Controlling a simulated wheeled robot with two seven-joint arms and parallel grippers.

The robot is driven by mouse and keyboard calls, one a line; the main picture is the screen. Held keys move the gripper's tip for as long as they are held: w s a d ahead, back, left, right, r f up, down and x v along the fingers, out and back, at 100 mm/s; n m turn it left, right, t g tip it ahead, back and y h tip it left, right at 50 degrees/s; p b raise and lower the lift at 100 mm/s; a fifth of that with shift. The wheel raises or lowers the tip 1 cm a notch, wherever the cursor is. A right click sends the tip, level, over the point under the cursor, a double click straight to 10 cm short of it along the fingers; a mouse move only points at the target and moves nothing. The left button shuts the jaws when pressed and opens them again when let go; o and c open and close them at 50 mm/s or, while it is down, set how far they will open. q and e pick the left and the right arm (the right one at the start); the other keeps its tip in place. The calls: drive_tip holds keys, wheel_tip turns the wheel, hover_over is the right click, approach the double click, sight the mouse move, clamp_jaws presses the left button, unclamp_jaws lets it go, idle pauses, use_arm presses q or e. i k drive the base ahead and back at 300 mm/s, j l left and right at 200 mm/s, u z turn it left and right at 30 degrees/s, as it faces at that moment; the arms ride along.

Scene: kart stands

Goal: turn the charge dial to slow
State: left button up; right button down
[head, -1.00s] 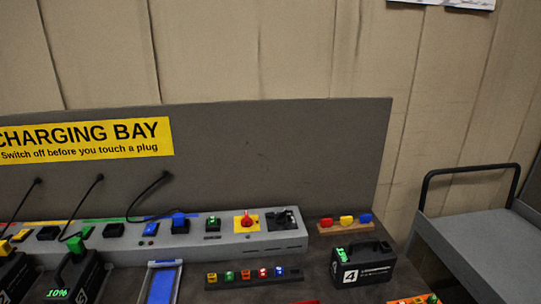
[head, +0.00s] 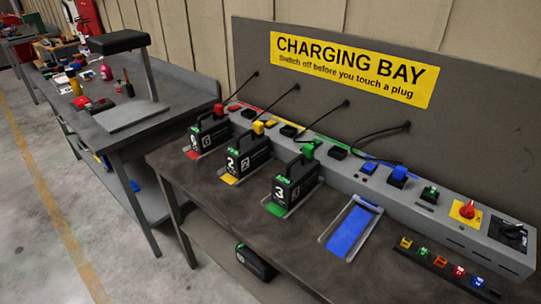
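A grey charging unit (head: 427,210) runs along the back of the bench under the yellow charging bay sign (head: 352,69). Near its right end a red knob (head: 467,210) stands on a yellow plate. Beside it, at the far right end, is a black dial or panel (head: 509,233) with pale marks, too small to read. I cannot tell for certain which of the two is the charge dial, nor its setting. Neither of my grippers is in view.
Several black batteries (head: 291,187) stand in coloured bays. The blue bay (head: 352,230) is empty. A row of coloured blocks (head: 440,264) lies before the unit. Another black battery (head: 256,262) is below the bench top. A second bench (head: 125,118) stands at the left, beside open floor (head: 40,200).

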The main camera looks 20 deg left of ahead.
sight(509, 232)
drive_tip(key=u, duration=0.15)
drive_tip(key=z, duration=1.3)
